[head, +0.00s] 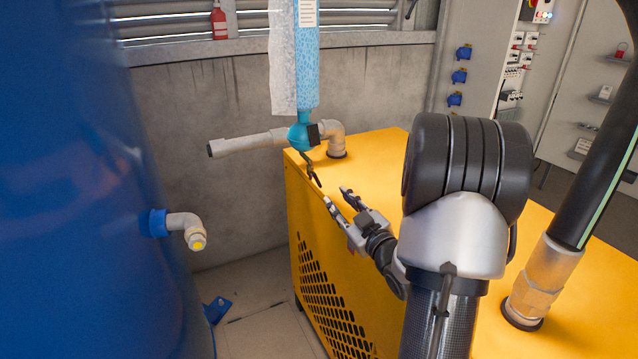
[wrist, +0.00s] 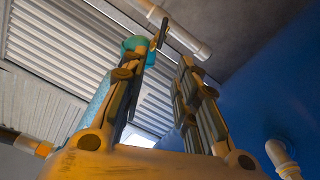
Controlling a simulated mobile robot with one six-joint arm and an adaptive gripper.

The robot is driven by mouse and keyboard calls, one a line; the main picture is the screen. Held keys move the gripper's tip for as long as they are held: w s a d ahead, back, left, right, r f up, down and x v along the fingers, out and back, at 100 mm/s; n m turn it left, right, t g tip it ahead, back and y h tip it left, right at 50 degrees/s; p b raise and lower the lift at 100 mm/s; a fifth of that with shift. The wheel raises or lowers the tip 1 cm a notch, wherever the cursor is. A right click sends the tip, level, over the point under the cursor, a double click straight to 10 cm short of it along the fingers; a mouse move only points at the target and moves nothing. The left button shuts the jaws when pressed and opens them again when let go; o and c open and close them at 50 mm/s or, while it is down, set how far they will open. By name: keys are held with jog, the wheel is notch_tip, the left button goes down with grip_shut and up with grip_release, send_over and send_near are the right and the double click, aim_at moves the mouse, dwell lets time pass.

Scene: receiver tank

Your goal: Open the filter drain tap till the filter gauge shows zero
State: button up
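The turquoise filter bowl (head: 301,136) hangs at the pipe above the yellow machine's corner. A thin dark tap lever (head: 313,170) points down below it. In the wrist view the turquoise bowl (wrist: 134,46) is partly behind the left finger, with a dark lever (wrist: 161,33) near that fingertip. A small dark block (head: 314,133) sits on the bowl's right side; I cannot tell if it is the gauge, and no dial reading shows. My gripper (head: 336,196) is open and empty, just below and right of the lever. Its fingers (wrist: 170,65) are apart in the wrist view. Contact with the lever cannot be told.
The yellow machine (head: 400,180) lies under my arm. A large blue tank (head: 70,180) with an elbow outlet (head: 187,226) fills the left. A grey pipe (head: 245,145) runs left from the filter. A thick black hose (head: 600,150) rises at right. Floor shows between tank and machine.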

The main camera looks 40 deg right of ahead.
aim_at(316, 177)
jog(key=b+x, duration=0.1)
jog(key=x, duration=1.1)
jog(key=shift+w, duration=0.2)
jog(key=shift+d, duration=0.1)
jog(key=shift+c, duration=0.5)
grip_shut()
